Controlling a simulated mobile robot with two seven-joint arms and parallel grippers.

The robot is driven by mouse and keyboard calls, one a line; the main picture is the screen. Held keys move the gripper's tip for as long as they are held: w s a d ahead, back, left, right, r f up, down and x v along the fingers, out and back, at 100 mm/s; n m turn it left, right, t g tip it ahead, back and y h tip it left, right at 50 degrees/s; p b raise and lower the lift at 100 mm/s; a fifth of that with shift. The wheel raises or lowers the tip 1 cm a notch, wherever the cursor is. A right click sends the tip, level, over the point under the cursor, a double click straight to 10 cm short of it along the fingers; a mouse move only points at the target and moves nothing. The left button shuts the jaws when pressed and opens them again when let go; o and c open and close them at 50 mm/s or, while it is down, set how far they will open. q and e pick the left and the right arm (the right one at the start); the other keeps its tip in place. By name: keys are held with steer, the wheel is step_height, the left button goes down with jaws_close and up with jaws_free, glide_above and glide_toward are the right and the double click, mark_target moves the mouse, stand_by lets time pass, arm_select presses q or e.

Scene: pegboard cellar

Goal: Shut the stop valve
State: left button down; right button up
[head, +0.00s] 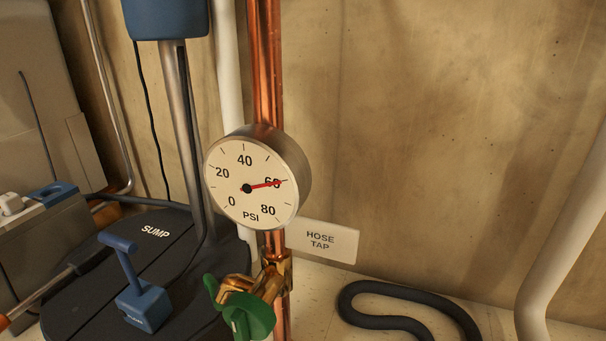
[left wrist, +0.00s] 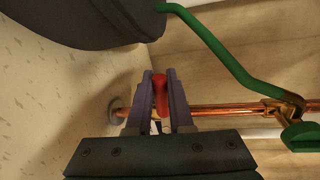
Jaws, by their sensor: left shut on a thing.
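In the left wrist view my left gripper (left wrist: 159,76) is shut on a narrow red handle (left wrist: 160,97), which stands between its two grey-purple fingers. I take this for the stop valve's handle; it lies at the copper pipe (left wrist: 230,109), but the fingers hide the valve body and how far it is turned. The head view shows neither the red handle nor either gripper. There, the copper pipe (head: 267,60) runs upright behind a round pressure gauge (head: 250,205), whose red needle points near 60.
A green-handled hose tap (head: 250,315) sits on the pipe below the gauge, beside a "HOSE TAP" sign (head: 322,240). A black sump cover (head: 85,285) with a blue T-handle (head: 145,305) lies left. A dark hose (head: 375,287) lies right.

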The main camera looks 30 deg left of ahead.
arm_select(q)
steer(key=c, duration=0.8)
jaws_free()
steer(key=shift+s+d, duration=0.1)
steer(key=shift+s, duration=0.05)
steer(key=p+v, duration=0.1)
steer(key=v, duration=0.8)
steer(key=shift+s, duration=0.4)
